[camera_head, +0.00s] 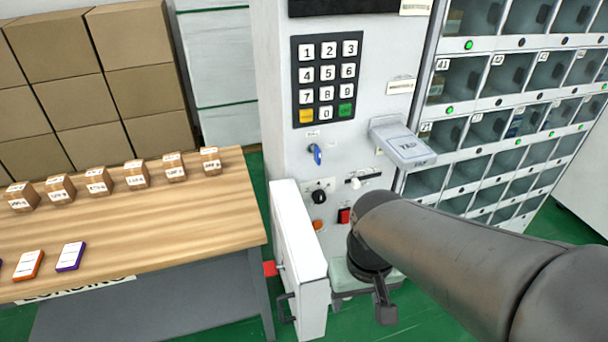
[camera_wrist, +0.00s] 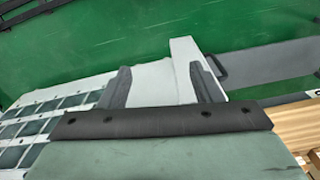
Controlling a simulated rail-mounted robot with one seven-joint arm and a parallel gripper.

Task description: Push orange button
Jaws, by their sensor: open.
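The orange button (camera_head: 318,225) is a small round button low on the front of the white vending machine (camera_head: 275,120), left of a red switch (camera_head: 344,216) and below a black knob (camera_head: 319,197). My gripper (camera_head: 384,300) is partly hidden by my own arm in the head view. It hangs low in front of the machine, right of and below the orange button, apart from it. In the wrist view my gripper (camera_wrist: 162,82) is open, its two dark fingers spread with nothing held. The orange button cannot be made out in the wrist view.
An open white door (camera_head: 300,260) juts out left of the buttons. A keypad (camera_head: 326,80), a blue key (camera_head: 315,153) and a card reader (camera_head: 404,142) sit above. A wooden table (camera_head: 130,225) with small boxes stands left. Glass-fronted lockers (camera_head: 490,130) are at the right.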

